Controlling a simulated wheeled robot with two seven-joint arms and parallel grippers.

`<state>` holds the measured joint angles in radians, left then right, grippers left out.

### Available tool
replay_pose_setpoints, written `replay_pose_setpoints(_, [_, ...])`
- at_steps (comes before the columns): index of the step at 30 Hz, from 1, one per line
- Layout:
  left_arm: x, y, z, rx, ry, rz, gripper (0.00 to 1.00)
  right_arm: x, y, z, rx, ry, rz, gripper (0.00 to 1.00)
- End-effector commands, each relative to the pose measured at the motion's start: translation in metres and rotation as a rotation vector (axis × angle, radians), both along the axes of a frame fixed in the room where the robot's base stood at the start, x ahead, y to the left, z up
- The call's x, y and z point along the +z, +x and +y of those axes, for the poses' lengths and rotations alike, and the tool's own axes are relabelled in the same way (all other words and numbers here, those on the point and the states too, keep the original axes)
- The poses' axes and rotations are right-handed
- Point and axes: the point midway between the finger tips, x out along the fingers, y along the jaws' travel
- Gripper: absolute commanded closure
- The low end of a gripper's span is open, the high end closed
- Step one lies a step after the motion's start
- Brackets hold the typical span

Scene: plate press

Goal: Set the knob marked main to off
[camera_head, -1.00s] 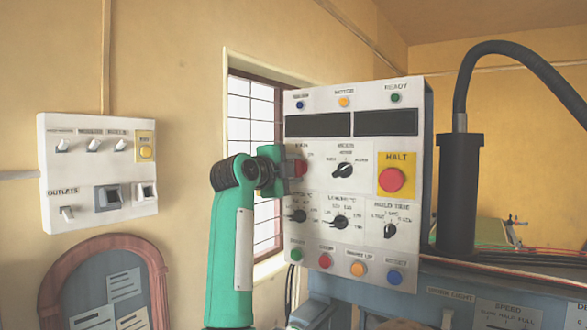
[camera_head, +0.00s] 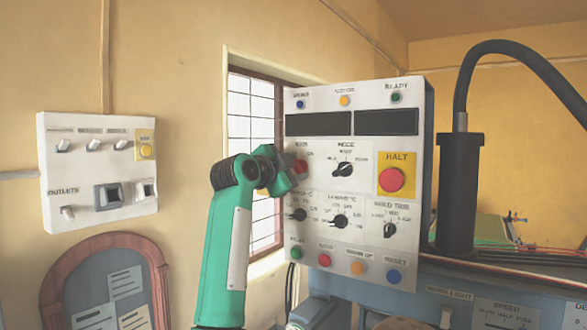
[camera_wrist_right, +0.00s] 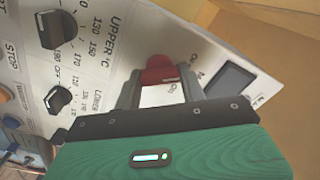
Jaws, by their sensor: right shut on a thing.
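The white control panel (camera_head: 365,215) faces me. The main knob (camera_head: 301,167) is red and sits at its upper left, below the left dark display. The right wrist view shows the knob's red body (camera_wrist_right: 160,70) between my two fingers. My right gripper (camera_head: 291,165) is shut on it, with the jaws rolled to a slant. The gripper fingers (camera_wrist_right: 160,88) cover the knob's sides and part of its markings; an "ON" mark shows to its right in the head view. I cannot tell exactly where its pointer stands. My left gripper is not in view.
The black mode knob (camera_head: 343,170) and red HALT button (camera_head: 391,180) are to the right. Two black temperature knobs and a hold-time knob (camera_head: 390,230) sit below, above a row of coloured buttons. A wall switch box (camera_head: 100,215) is at the left.

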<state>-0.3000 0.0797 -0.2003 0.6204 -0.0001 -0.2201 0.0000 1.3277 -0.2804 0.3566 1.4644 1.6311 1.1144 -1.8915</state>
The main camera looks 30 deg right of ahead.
Motion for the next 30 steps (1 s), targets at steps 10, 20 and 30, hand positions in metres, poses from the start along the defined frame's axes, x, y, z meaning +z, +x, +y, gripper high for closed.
replay_pose_setpoints(10, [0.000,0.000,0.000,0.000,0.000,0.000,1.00,-0.002,0.001,0.000,0.000,0.001,0.006,0.55])
replay_pose_setpoints(20, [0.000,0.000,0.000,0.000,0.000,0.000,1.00,-0.001,0.000,0.000,0.000,0.001,0.002,0.37])
replay_pose_setpoints(30, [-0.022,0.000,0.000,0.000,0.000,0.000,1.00,-0.006,-0.013,0.038,0.005,0.001,0.001,0.37])
